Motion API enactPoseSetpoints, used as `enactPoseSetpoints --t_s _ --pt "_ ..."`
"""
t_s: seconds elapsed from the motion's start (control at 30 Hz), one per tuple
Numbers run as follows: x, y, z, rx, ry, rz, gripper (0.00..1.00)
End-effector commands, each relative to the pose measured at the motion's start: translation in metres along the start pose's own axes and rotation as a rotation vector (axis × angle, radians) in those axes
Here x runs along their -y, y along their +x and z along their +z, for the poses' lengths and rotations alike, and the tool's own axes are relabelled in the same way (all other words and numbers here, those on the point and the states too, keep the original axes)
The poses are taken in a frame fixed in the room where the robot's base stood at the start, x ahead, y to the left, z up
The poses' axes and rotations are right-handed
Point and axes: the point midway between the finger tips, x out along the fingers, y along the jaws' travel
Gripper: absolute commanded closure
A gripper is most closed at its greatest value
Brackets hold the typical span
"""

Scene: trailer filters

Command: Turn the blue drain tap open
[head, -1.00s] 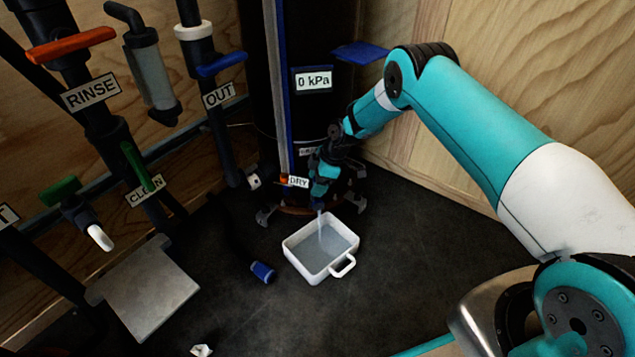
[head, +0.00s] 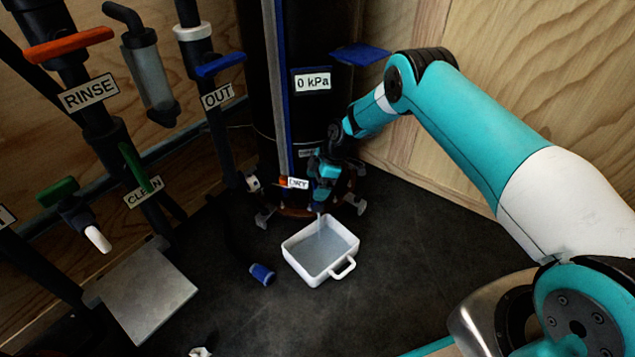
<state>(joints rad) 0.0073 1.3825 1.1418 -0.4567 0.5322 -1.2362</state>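My gripper (head: 322,183) is at the foot of the black filter tank (head: 262,100), low and near the DRY label (head: 298,183). It is small and dark here, and I cannot tell whether its fingers are open or shut. The blue drain tap is not clearly visible; my gripper and wrist cover the place just above the water outlet. A thin stream of water (head: 319,222) falls from below my gripper into a white tray (head: 347,268) with a handle. The tray stands on the dark floor and holds some water.
A blue hose end (head: 262,274) lies on the floor left of the tray. Pipes with an orange RINSE handle (head: 68,45), a blue OUT handle (head: 220,65) and green handles (head: 58,191) stand at left. A grey plate (head: 148,290) is below them. The floor right of the tray is clear.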

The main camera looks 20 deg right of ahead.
Motion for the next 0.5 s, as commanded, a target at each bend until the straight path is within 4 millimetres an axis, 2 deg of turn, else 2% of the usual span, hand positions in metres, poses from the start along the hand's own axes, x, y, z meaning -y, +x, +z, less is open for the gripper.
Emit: enactPoseSetpoints --t_s 0.27,0.5 --pt "0.0 -0.005 -0.002 -0.001 -0.001 -0.002 0.11" --pt "0.0 -0.04 -0.003 -0.001 0.001 -0.001 0.11"
